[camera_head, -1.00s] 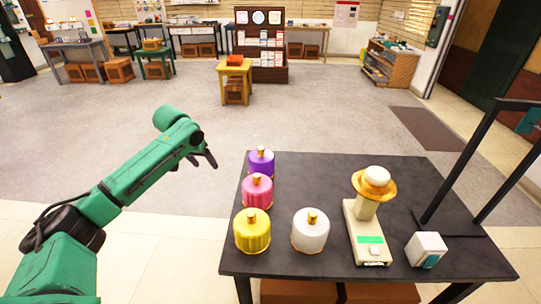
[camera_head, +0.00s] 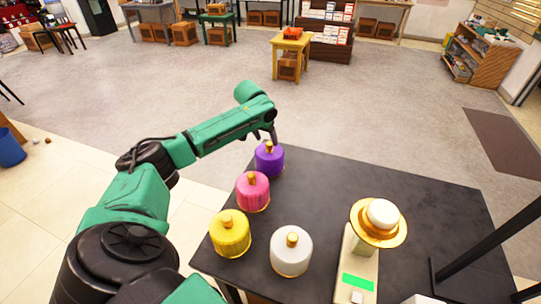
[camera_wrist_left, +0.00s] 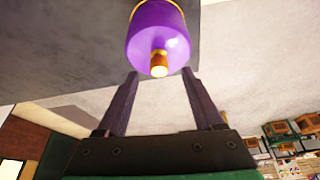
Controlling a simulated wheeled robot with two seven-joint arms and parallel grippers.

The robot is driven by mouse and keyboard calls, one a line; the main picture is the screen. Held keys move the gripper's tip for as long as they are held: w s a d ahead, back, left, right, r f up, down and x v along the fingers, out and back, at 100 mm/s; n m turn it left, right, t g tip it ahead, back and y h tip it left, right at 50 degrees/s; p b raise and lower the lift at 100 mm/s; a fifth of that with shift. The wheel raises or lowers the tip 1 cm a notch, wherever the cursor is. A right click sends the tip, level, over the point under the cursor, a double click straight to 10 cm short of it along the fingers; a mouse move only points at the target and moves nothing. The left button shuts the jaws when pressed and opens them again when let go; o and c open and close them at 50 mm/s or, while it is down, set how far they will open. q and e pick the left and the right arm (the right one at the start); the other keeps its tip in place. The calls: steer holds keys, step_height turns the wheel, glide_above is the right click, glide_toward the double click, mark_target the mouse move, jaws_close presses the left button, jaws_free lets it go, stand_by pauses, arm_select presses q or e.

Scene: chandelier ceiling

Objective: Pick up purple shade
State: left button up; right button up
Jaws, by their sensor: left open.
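The purple shade (camera_head: 269,160) stands upright at the far left corner of the dark table (camera_head: 340,185), with a gold knob on top. My left gripper (camera_head: 264,136) is just behind and above it, its fingers partly hidden by the distance and angle. In the left wrist view, the open fingers (camera_wrist_left: 160,82) point toward the purple shade (camera_wrist_left: 158,32), with the gold knob near the gap between the tips. The jaws hold nothing. My right gripper is not in view.
A pink shade (camera_head: 252,192), a yellow shade (camera_head: 230,234) and a white shade (camera_head: 291,252) stand near the purple one. A scale-like stand (camera_head: 357,266) bears a gold-rimmed lamp piece (camera_head: 379,222). The middle of the table is clear.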

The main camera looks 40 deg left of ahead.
mark_target(269, 143)
arm_select(q)
steer(key=x, duration=0.4)
steer(key=shift+w+d+p, duration=0.1)
steer(key=shift+w+p, duration=0.15)
steer(key=shift+p, duration=0.15)
steer(key=shift+w+f, duration=0.15)
steer(key=shift+f, duration=0.25)
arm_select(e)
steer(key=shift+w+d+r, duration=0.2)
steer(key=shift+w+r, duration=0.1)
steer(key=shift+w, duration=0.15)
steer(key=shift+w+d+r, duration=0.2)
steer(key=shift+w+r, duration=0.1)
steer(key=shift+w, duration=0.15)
arm_select(q)
jaws_close()
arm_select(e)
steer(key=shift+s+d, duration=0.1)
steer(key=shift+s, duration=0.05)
